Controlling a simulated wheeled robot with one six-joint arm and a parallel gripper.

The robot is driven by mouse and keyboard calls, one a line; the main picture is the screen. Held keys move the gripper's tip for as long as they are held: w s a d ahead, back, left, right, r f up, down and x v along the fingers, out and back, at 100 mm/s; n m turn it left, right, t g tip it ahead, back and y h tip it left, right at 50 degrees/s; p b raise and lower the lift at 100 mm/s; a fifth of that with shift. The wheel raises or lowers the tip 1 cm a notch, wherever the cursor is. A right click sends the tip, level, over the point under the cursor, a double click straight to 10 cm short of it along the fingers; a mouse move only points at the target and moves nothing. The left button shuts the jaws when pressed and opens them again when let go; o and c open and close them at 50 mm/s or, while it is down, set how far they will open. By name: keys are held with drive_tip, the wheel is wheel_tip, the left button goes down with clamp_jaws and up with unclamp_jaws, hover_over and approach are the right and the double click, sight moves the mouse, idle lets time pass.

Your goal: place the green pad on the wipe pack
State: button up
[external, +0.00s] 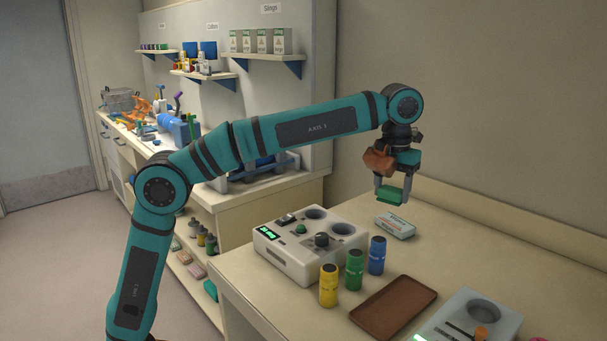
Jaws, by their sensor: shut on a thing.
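My gripper (392,190) points down above the table and is shut on the green pad (391,195). The pad is held level between the two fingers, clear of the surface. The wipe pack (395,226), a small white and greenish flat pack, lies on the tabletop below the pad. A gap shows between the pad and the pack. From this view I cannot tell whether the pad is exactly over the pack.
A white device (310,240) with knobs and round wells stands left of the pack. Yellow (329,286), green (354,270) and blue (376,256) bottles stand in front. A brown tray (393,307) and a grey device (468,318) lie nearer. The table is clear right of the pack.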

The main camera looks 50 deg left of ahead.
drive_tip(key=w+a+n, duration=0.1)
drive_tip(key=w+a, duration=0.2)
drive_tip(key=w, duration=0.6)
drive_tip(key=n, duration=0.1)
approach(395, 222)
drive_tip(key=shift+w+f, duration=0.1)
drive_tip(key=shift+f, duration=3)
drive_tip(key=shift+f, duration=0.1)
drive_tip(key=o, duration=1)
wheel_tip(395, 222, up, 12)
drive_tip(key=shift+r, duration=0.1)
